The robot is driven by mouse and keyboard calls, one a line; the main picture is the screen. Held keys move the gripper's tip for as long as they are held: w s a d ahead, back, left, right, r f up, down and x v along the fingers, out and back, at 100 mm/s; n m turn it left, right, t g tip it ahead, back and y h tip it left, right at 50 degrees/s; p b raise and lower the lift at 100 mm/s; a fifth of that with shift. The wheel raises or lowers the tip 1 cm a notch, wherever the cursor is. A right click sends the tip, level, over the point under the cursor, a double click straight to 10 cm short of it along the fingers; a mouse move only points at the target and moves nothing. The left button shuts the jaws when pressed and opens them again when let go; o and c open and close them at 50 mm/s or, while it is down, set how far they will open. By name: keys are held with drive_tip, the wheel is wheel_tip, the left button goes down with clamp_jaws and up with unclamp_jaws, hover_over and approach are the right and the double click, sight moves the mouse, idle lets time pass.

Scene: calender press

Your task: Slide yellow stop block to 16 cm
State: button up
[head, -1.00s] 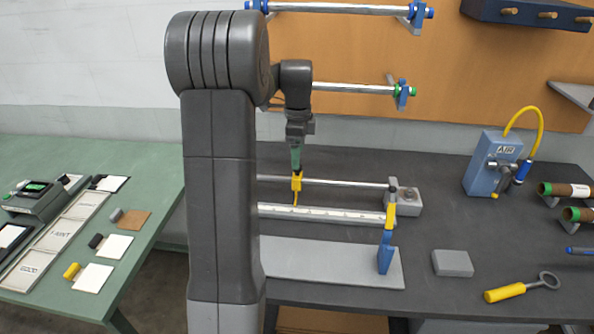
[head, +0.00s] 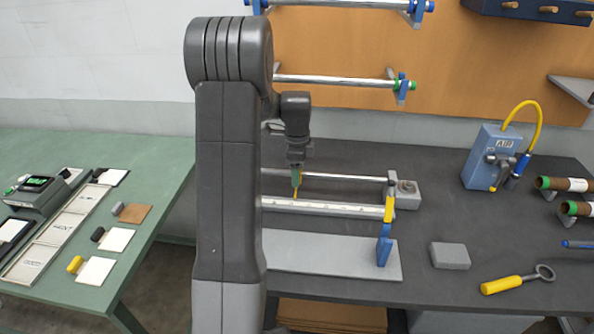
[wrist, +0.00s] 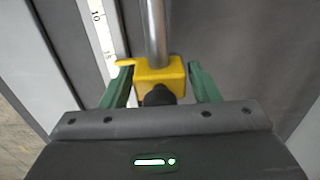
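The yellow stop block (wrist: 160,76) sits on a silver rod (wrist: 155,30) in the wrist view. Its pointer reaches left over the white scale (wrist: 97,22), just below a blurred number that looks like 15; a 10 shows farther up. My gripper (wrist: 160,82) has its two green fingers on either side of the block, very close to it. I cannot tell whether they touch it. A dark knob (wrist: 159,95) is on the near face of the block. In the head view my gripper (head: 296,180) hides most of the block, and only a thin yellow part (head: 296,192) shows.
A blue upright with a yellow top (head: 386,240) stands at the scale's right end, by a grey end block (head: 404,193). A grey block (head: 450,256) and a yellow-handled tool (head: 515,283) lie to the right. My arm hides the scale's left part.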

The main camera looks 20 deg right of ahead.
drive_tip(key=c, duration=0.7)
drive_tip(key=shift+c, duration=0.2)
drive_tip(key=shift+d, duration=0.1)
drive_tip(key=o, duration=1.1)
drive_tip(key=shift+o, duration=0.2)
wheel_tip(320, 180, up, 14)
drive_tip(key=shift+f+b, duration=0.1)
drive_tip(key=shift+b, duration=0.55)
